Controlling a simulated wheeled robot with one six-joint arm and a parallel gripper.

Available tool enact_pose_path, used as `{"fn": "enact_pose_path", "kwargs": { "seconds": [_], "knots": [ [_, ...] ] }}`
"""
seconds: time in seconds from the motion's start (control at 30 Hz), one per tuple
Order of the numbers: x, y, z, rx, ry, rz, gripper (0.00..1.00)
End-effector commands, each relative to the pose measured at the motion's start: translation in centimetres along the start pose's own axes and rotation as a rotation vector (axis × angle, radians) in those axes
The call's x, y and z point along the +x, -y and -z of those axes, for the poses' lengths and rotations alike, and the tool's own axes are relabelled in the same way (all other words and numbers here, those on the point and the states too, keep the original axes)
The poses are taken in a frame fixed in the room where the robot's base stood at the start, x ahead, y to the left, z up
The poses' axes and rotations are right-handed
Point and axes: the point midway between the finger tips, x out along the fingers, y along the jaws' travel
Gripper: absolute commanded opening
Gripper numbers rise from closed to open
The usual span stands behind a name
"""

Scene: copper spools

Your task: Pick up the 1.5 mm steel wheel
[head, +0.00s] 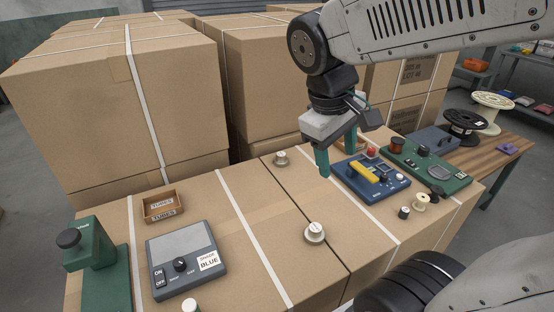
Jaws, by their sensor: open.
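Two small silvery-grey spools stand on the cardboard box top in the head view. One is a spool (314,233) near the middle front, and the other is a spool (280,158) farther back on the left of my gripper. Either may be the steel wheel; their size markings are too small to read. My gripper (336,162) hangs from above, open, with teal fingers pointing down. It appears above the box top, between the far silvery spool and the blue device. Nothing shows between its fingers.
A blue device (371,181) and a green device (428,166) stand on the right, with small black (404,212) and cream (419,203) spools before them. A grey scale-like device (187,261), cardboard tray (163,206) and green machine (95,255) stand left. Tall boxes (120,90) rise behind.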

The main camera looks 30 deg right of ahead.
Motion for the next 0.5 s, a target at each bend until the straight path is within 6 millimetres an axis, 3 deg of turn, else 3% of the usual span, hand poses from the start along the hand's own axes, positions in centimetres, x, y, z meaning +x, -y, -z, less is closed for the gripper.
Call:
{"fn": "enact_pose_path", "kwargs": {
  "seconds": [0.03, 0.27, 0.5],
  "knots": [
    [0.5, -0.8, 1.9, -0.065, 0.042, -0.044, 0.57],
    [3.1, -5.2, 10.6, -0.368, 0.207, -0.259, 0.57],
    [8.5, -8.2, 20.6, -0.705, 0.383, -0.454, 0.57]
  ]
}}
